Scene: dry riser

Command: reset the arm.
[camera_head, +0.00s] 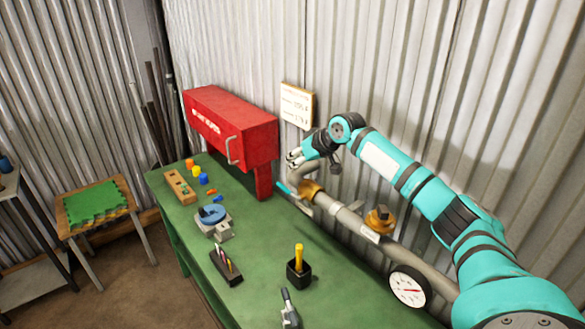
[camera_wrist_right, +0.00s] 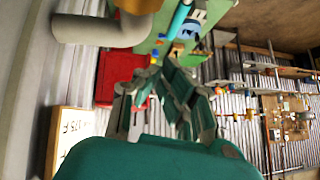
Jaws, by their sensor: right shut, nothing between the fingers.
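My right arm (camera_head: 410,185) reaches in from the right in the head view, bent and raised above the bench's rear side. Its right gripper (camera_head: 293,158) is near the wall, right of the red box (camera_head: 236,130), and appears above the pipe. The gripper is shut and empty. Its fingers also show in the right wrist view (camera_wrist_right: 165,92), with the red box behind them. My left gripper is not in view.
The grey pipe (camera_head: 340,212) with brass fittings and a gauge (camera_head: 409,286) runs along the wall. A sign (camera_head: 297,106) hangs above. The green bench (camera_head: 270,235) carries a black cup (camera_head: 299,272), a vise-like tool (camera_head: 214,221) and small coloured parts. A stool (camera_head: 98,205) stands left.

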